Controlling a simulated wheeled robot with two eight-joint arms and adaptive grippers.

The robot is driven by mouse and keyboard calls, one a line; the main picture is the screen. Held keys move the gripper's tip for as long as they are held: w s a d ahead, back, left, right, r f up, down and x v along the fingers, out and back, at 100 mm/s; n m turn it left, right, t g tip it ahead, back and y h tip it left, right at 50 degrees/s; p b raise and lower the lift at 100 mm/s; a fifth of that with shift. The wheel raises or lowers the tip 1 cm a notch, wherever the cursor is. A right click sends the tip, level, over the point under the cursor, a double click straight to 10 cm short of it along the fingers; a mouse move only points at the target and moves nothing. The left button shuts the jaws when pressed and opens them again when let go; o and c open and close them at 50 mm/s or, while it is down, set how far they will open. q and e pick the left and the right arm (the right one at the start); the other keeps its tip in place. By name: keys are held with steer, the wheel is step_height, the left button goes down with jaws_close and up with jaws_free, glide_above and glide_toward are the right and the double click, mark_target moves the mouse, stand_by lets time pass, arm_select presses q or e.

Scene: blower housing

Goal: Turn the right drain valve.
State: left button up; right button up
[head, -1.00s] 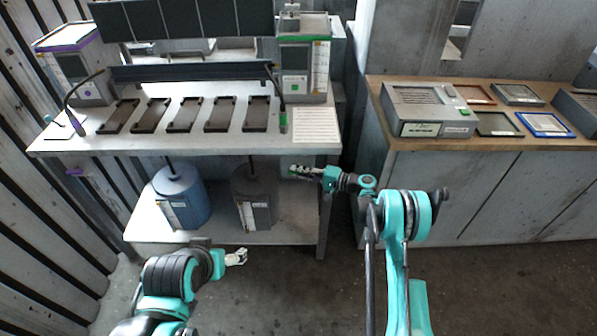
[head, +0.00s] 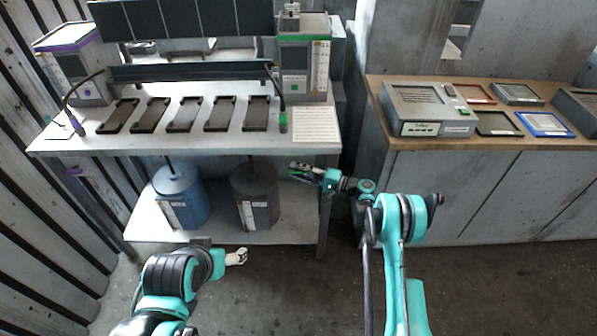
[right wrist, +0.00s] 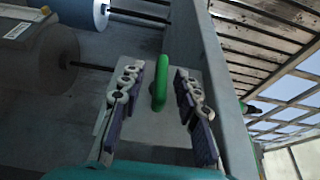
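The right drain valve has a green handle (right wrist: 160,82), which shows in the right wrist view as an upright bar in front of a grey plate. My right gripper (right wrist: 158,100) is open, with one finger on each side of the handle and a visible gap to both. In the head view my right gripper (head: 306,173) is at the right end of the bench, just below the tabletop, and mostly hides the valve. My left gripper (head: 237,257) hangs low in front of the bench, away from the valve; its finger opening is too small to judge.
The grey bench (head: 225,146) carries dark trays and two instruments. A blue canister (head: 180,195) and a dark canister (head: 255,195) stand on its lower shelf. A purple handle (head: 75,172) is at the bench's left end. A wooden-topped cabinet (head: 450,144) stands at right.

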steer(key=v, duration=1.2)
stand_by(0.3)
steer(key=s+a+r+n+g+h, duration=0.1)
steer(key=s+a+r+h, duration=0.1)
steer(key=s+r+h, duration=0.45)
steer(key=s+a+r+h, duration=0.15)
steer(key=s+r, duration=0.25)
steer(key=r, duration=0.5)
steer(key=s+d+n+h, duration=0.1)
steer(key=s+d+h, duration=0.3)
steer(key=s, duration=0.8)
steer(key=s+d+n+t+h, duration=0.1)
steer(key=s+d+h, duration=0.3)
steer(key=s, duration=0.9)
steer(key=shift+s+d+n+h, duration=0.2)
steer(key=shift+d+n+h, duration=0.2)
steer(key=shift+d+n, duration=0.4)
